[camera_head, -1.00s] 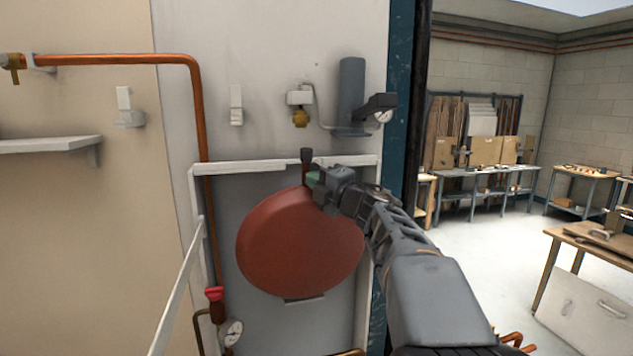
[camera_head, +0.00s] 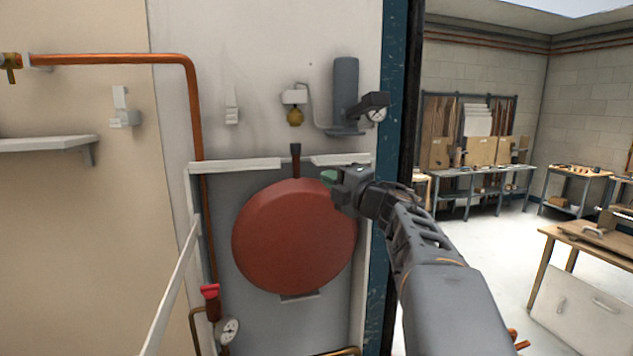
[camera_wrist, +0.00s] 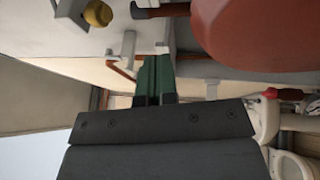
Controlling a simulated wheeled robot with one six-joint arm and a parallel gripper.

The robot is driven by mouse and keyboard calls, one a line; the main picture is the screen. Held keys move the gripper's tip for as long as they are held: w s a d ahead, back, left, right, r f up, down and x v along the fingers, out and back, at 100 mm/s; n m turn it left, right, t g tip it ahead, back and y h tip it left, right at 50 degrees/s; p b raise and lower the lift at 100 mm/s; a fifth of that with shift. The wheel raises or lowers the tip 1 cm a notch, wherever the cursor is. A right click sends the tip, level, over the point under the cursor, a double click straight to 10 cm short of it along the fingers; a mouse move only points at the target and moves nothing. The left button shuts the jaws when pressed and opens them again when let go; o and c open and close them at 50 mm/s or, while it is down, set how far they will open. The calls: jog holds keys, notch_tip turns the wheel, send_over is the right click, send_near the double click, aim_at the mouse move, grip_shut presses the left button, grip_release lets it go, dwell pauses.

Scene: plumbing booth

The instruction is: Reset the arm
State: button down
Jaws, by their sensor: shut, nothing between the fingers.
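My gripper (camera_head: 329,178) is in front of the upper right edge of a round red tank (camera_head: 293,238) in the head view, its green fingertips pointing left. In the wrist view the green fingers (camera_wrist: 155,78) lie together, shut and empty. The red tank also shows at the upper right of the wrist view (camera_wrist: 262,32). It hangs in an open-fronted grey recess with a dark stub (camera_head: 295,158) on top. My arm comes in from the lower right and covers part of the recess's right side.
A yellow-knobbed valve (camera_head: 295,117) and a grey cylinder with gauge (camera_head: 345,88) are above. A red-handled valve (camera_head: 209,292) and gauge (camera_head: 228,330) sit lower left. Open floor and workbenches (camera_head: 482,172) lie right.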

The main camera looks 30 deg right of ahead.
jog(key=s+d+f+m+h+b, duration=0.25)
jog(key=s+d+m+h, duration=0.35)
jog(key=d+m+h, duration=0.5)
jog(key=s+f+m+g+h+p, duration=0.1)
jog(key=s+f+m+g+h, duration=0.3)
jog(key=f+m+g, duration=0.6)
jog(key=s+a+f+m+g+y, duration=0.2)
jog(key=s+a+f+y, duration=0.1)
jog(key=a+f, duration=0.4)
jog(key=s+a+f+m+g+y, duration=0.1)
jog(key=s+a+f+m+y, duration=0.3)
jog(key=f, duration=0.6)
jog(key=s+a+f+n+g+y, duration=0.1)
jog(key=a+f+n, duration=0.1)
jog(key=a, duration=0.5)
jog(key=s+a+f+n+y, duration=0.1)
jog(key=s+a+f+n, duration=0.1)
jog(key=a, duration=0.5)
jog(key=shift+a+n+g+y, duration=0.2)
jog(key=shift+n+g+y, duration=0.1)
jog(key=shift+n+g, duration=0.15)
